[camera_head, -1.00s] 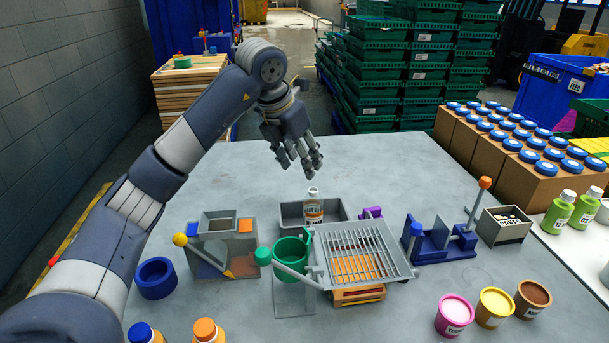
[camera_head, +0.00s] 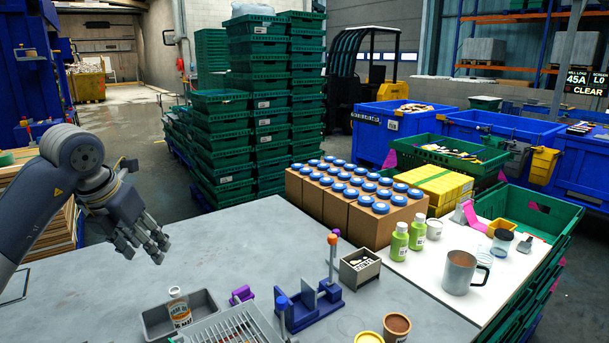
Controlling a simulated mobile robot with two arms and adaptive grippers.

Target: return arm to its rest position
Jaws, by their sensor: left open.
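My left gripper (camera_head: 148,236) hangs from my left arm at the left of the head view. It is open and empty, fingers pointing down and to the right, above the far left part of the grey table (camera_head: 230,245). A bottle with an orange and white label (camera_head: 179,308) stands in a grey tray (camera_head: 157,322) below and to the right of the gripper, apart from it. My right gripper is not in view.
A metal grate (camera_head: 235,328), a blue lever device (camera_head: 312,308) and a small box (camera_head: 360,268) stand along the table's front. Boxes of blue-lidded jars (camera_head: 345,212) and green bottles (camera_head: 398,241) are at the right. The table's middle is bare.

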